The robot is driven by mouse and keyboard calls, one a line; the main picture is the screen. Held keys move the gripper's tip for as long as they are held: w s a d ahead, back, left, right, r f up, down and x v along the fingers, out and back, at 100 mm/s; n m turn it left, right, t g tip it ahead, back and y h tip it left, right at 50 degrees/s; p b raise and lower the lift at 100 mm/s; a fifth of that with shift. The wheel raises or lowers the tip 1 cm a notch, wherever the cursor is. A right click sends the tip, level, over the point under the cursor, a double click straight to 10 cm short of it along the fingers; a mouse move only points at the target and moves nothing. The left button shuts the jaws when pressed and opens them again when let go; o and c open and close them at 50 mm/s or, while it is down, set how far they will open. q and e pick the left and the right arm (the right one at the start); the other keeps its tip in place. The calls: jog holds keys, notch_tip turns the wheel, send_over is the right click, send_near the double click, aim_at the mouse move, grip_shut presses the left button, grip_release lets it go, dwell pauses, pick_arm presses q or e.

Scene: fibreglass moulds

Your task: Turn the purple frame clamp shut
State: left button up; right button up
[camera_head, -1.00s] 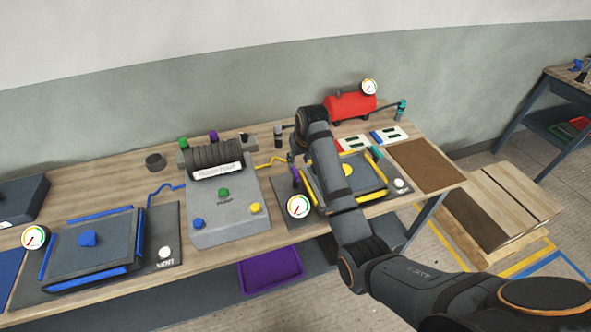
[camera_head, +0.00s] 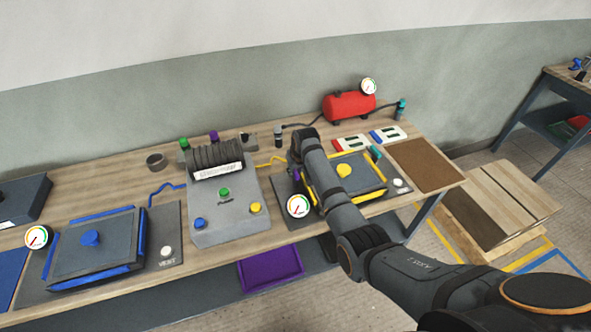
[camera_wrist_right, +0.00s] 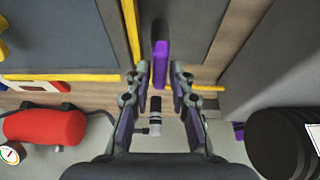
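The purple frame clamp (camera_wrist_right: 160,62) is an upright-looking purple bar in the right wrist view, beside the yellow-edged frame. In the head view only a small purple part (camera_head: 297,174) shows, at the left side of the yellow-edged mould (camera_head: 362,172). My right gripper (camera_wrist_right: 159,80) is open, with one finger on each side of the clamp's near end. Gaps show between the fingers and the clamp. In the head view my right wrist largely hides the fingers. My left gripper is not in view.
A gauge (camera_head: 298,205) stands in front of the clamp. The grey control box (camera_head: 222,212) with black rollers is to the left. The red tank (camera_head: 349,106) and a hose fitting (camera_head: 278,137) are behind. A blue-edged mould (camera_head: 95,248) lies far left.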

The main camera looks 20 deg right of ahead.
grip_shut()
